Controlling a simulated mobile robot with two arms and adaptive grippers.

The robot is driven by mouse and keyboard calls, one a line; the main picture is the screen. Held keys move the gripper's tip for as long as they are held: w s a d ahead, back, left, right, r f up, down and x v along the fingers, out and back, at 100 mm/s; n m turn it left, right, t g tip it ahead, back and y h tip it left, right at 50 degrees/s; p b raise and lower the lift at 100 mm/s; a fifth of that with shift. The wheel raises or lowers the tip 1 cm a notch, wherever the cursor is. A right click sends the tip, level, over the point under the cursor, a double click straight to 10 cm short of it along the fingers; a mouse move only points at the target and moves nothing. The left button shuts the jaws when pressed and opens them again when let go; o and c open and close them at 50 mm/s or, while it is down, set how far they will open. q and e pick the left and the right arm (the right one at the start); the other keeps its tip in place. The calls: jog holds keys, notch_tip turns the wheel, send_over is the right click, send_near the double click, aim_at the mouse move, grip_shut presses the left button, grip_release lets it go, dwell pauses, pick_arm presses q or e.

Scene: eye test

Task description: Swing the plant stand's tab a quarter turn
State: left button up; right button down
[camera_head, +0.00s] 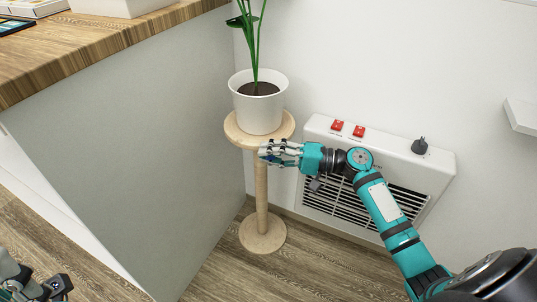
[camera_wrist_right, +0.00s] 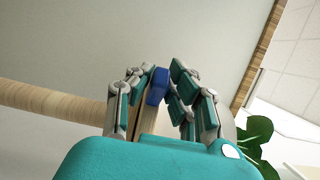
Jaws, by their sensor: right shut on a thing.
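The plant stand (camera_head: 261,195) is pale wood, with a round top, a thin post and a round base. It stands upright by the grey counter side. Its post also shows lying across the left of the right wrist view (camera_wrist_right: 50,102). My right gripper (camera_head: 268,153) is at the stand's top, just under the rim. In the right wrist view a blue tab (camera_wrist_right: 158,86) sits between its fingers, and the gripper is shut on it. The fingers hide part of the tab. My left gripper (camera_head: 38,286) shows only partly at the bottom left corner, away from the stand; its jaws are unclear.
A white pot (camera_head: 258,107) with a green plant stands on the stand's top. A wooden counter (camera_head: 120,45) is at the left. A white wall heater (camera_head: 400,160) with two red switches and a dark knob is behind my right arm. Some floor around the base is clear.

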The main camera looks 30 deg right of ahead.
jog(key=shift+s+a+f, duration=0.1)
jog(key=shift+f, duration=0.25)
jog(key=c, duration=1.4)
grip_release()
jog(key=shift+o, duration=0.6)
jog(key=shift+r, duration=0.15)
jog(key=v, duration=0.7)
jog(key=shift+d, duration=0.3)
jog(key=shift+s, duration=0.1)
jog(key=shift+c, duration=0.2)
